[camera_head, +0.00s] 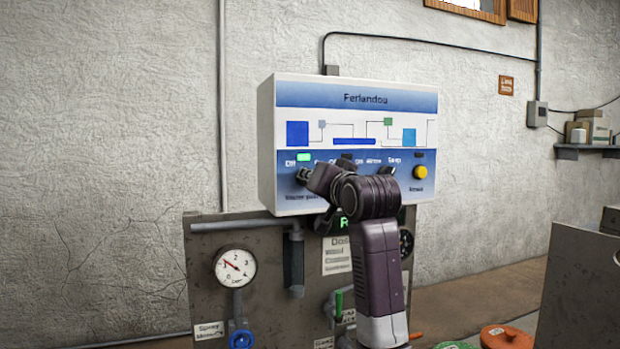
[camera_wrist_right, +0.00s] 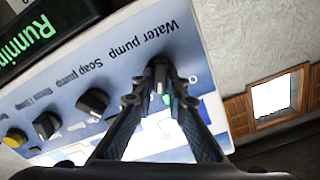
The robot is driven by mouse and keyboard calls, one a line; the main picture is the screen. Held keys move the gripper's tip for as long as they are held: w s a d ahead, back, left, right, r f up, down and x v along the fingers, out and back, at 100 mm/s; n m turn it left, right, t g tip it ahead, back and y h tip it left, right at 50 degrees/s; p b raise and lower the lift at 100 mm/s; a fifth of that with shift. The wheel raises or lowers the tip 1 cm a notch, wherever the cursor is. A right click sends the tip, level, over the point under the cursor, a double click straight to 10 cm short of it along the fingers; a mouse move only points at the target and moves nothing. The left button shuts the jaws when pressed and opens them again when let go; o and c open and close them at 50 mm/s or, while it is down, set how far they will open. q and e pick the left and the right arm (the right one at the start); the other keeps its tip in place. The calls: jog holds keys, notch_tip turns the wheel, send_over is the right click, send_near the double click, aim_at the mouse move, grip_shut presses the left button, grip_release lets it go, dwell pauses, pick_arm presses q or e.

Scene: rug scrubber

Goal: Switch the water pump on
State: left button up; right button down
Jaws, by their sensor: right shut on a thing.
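The control box (camera_head: 345,100) hangs on the wall, with a row of knobs along its lower front. In the right wrist view the black water pump knob (camera_wrist_right: 160,70) sits under its "Water pump" label, with the picture upside down. The fingertips of my right gripper (camera_wrist_right: 160,88) are shut on this knob, one on each side. In the head view my right gripper (camera_head: 306,176) reaches the left end of the knob row and hides most of the knob. A green lamp (camera_head: 304,157) above the knob is lit. My left gripper is not in view.
The soap pump knob (camera_wrist_right: 93,101) and the rinse knob (camera_wrist_right: 46,124) are beside it. A yellow button (camera_head: 420,172) is at the box's right. A green "Running" display (camera_wrist_right: 30,40) and a pressure gauge (camera_head: 235,268) sit below the box. Shelves (camera_head: 585,148) stand at right.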

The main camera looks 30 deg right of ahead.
jog(key=shift+m, duration=0.3)
jog(key=c, duration=1.9)
grip_release()
jog(key=shift+c, duration=0.2)
jog(key=v, duration=1.2)
jog(key=shift+s, duration=0.1)
